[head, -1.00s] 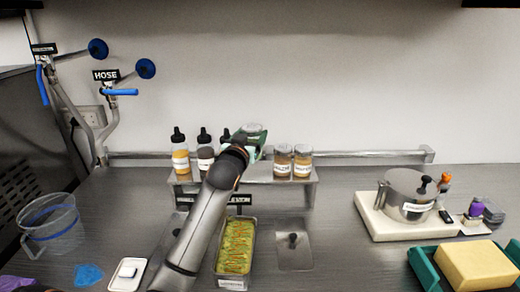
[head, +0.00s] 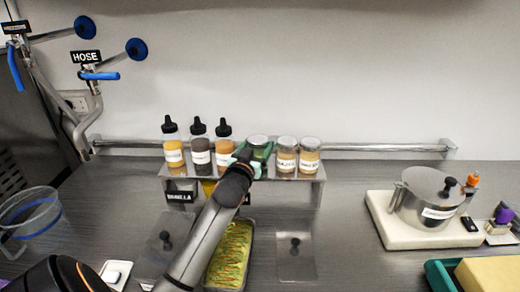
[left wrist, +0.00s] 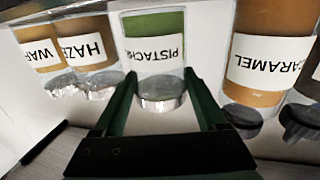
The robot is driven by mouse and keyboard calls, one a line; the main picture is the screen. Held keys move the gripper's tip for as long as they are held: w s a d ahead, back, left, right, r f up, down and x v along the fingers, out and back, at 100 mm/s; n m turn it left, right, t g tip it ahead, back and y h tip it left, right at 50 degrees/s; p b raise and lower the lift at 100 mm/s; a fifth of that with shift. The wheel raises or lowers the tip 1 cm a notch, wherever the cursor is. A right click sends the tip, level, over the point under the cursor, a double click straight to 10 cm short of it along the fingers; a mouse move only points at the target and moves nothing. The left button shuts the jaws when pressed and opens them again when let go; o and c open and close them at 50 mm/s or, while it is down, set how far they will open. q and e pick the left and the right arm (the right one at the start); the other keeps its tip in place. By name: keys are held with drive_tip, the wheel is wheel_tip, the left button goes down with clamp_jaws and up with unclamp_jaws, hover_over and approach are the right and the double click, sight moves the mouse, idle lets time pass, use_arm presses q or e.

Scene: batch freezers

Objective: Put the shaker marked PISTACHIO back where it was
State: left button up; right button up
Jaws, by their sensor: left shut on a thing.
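The PISTACHIO shaker (head: 262,152), a clear jar with green contents and a grey lid, is upright in the row at the raised shelf (head: 308,186). Its lid is about level with its neighbours' lids; whether its base touches the shelf I cannot tell. My left gripper (head: 246,158) is shut on it. In the left wrist view, which is upside down, the two green fingers flank the labelled shaker (left wrist: 156,60). The HAZELNUT shaker (head: 286,155) is on its right in the head view, and the CARAMEL bottle (head: 224,148) on its left. My right gripper is not in view.
Another light-brown shaker (head: 310,156) and two more black-capped bottles share the shelf. A tub of green food (head: 230,255) sits below. A steel pot (head: 428,197) stands on a white base at right. A clear pitcher (head: 32,218) stands at left.

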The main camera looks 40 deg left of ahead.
use_arm(q)
drive_tip(key=shift+s, duration=0.15)
drive_tip(key=shift+f, duration=0.25)
drive_tip(key=o, duration=1)
drive_tip(key=shift+o, duration=0.7)
drive_tip(key=shift+r, duration=0.1)
drive_tip(key=b+v, duration=0.1)
drive_tip(key=v, duration=1.1)
drive_tip(key=shift+r, duration=0.1)
